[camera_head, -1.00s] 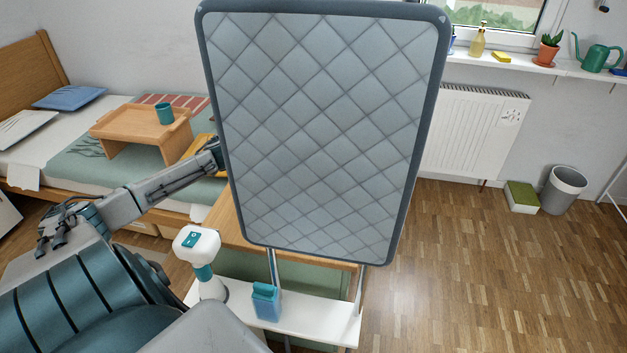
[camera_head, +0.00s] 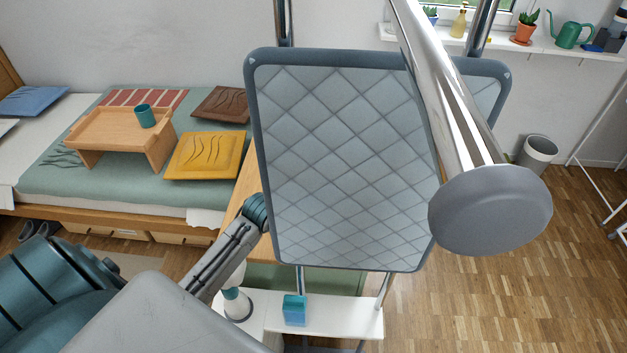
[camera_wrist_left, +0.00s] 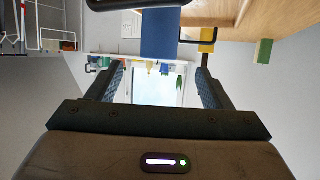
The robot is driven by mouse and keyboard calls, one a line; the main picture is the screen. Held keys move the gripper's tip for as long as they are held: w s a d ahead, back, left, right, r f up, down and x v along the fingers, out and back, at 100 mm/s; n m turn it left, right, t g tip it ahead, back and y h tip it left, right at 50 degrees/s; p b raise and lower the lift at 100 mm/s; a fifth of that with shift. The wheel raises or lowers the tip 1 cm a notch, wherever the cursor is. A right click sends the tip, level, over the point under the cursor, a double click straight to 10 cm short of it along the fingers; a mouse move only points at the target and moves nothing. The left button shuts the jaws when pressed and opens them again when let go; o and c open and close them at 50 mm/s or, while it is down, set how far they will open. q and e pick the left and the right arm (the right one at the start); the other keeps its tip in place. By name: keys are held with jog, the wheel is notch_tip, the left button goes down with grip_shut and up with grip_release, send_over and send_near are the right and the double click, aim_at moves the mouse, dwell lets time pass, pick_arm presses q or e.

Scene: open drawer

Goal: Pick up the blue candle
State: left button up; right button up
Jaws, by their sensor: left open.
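In the left wrist view, a plain blue upright block (camera_wrist_left: 160,35) shows at the top centre; I cannot tell for sure that it is the blue candle. My left gripper (camera_wrist_left: 159,84) is open, its two dark fingers apart and nothing between them. The blue block lies beyond the fingertips, roughly in line with the gap. In the head view my left arm passes behind a grey quilted panel (camera_head: 345,160), which hides the gripper and what is there. My right gripper is in neither view.
A shiny metal pole with a grey round end (camera_head: 490,210) crosses the head view in front of the panel. A white shelf (camera_head: 345,322) below holds a blue carton (camera_head: 294,311). A bed tray (camera_head: 115,128) stands on the bed.

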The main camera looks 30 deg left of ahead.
pick_arm(q)
jog(key=p+x, duration=0.1)
jog(key=x, duration=0.5)
jog(key=shift+w+d+r, duration=0.1)
jog(key=shift+w, duration=0.05)
jog(key=p+x, duration=0.1)
jog(key=x, duration=0.3)
jog(key=shift+w+f, duration=0.15)
jog(key=shift+f, duration=0.1)
jog(key=c, duration=1.2)
